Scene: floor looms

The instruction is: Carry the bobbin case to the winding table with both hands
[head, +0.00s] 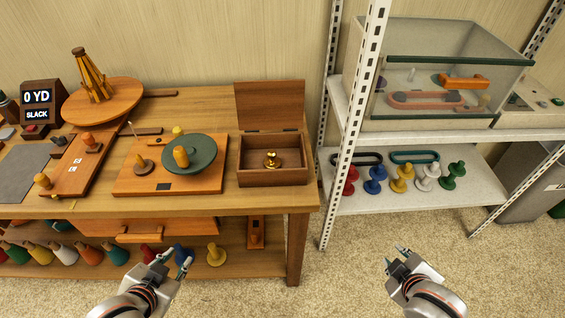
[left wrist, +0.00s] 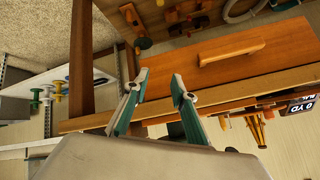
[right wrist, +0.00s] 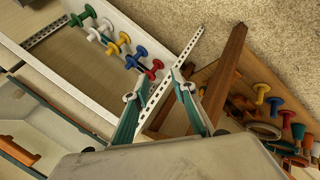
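An open wooden box (head: 272,175) sits at the right end of the wooden table (head: 262,202), lid (head: 270,110) raised, with a brass bobbin (head: 271,160) inside. It looks like the bobbin case, though I cannot be certain. The table also bears a board (head: 140,180) with a dark green disc (head: 196,168) and a round wooden turntable (head: 75,112). My left gripper (head: 176,258) is open and empty in front of the table; its spread fingers show in the left wrist view (left wrist: 160,85). My right gripper (head: 396,254) is open and empty before the rack, its fingers apart in the right wrist view (right wrist: 155,88).
A white metal rack (head: 345,130) stands right of the table, with a green-rimmed clear bin (head: 460,60) above and several coloured bobbins (head: 402,178) below. A display (head: 37,98) reads "0 YD SLACK". Cones and bobbins stand under the table. Carpet between table and rack is clear.

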